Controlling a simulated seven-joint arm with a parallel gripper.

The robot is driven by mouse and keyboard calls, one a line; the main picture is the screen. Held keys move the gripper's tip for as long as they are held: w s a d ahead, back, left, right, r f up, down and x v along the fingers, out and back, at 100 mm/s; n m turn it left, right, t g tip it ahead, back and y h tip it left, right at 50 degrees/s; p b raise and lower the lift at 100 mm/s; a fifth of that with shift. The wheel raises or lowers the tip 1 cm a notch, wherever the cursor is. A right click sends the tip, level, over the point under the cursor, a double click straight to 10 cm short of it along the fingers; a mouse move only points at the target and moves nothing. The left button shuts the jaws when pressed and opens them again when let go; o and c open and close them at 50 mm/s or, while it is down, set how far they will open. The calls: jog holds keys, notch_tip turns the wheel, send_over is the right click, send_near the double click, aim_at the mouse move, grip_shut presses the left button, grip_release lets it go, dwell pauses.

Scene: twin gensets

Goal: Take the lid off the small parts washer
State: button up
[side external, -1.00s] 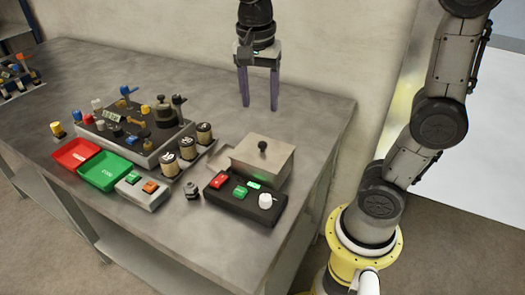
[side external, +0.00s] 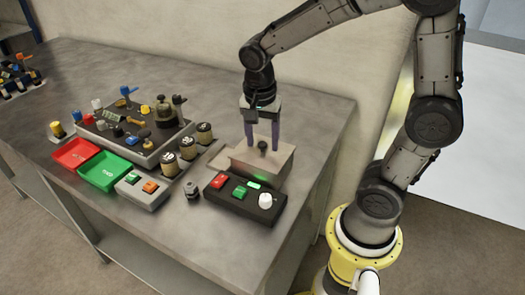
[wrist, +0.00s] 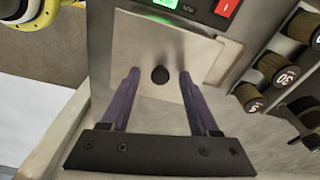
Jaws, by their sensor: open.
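The small parts washer is a box with a flat metal lid (side external: 278,156) and a round black knob (side external: 262,146) on top, standing near the right end of the bench. In the wrist view the lid (wrist: 140,45) is seen from above with the knob (wrist: 160,76) at its middle. My gripper (side external: 263,147) has two purple fingers pointing down at the knob. In the wrist view the open fingers (wrist: 158,72) stand on either side of the knob, with clear gaps. The lid sits on the washer. Whether the fingertips are level with the knob is hard to tell.
A black control box (side external: 243,203) with red and green buttons and a white dial stands in front of the washer. Several labelled cylinders (side external: 187,148) stand to its left. Red (side external: 76,153) and green (side external: 103,171) trays lie farther left. The bench's back part (side external: 190,80) is clear.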

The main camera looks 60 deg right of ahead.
grip_shut()
dwell(0.3)
jog(key=shift+r, duration=0.1)
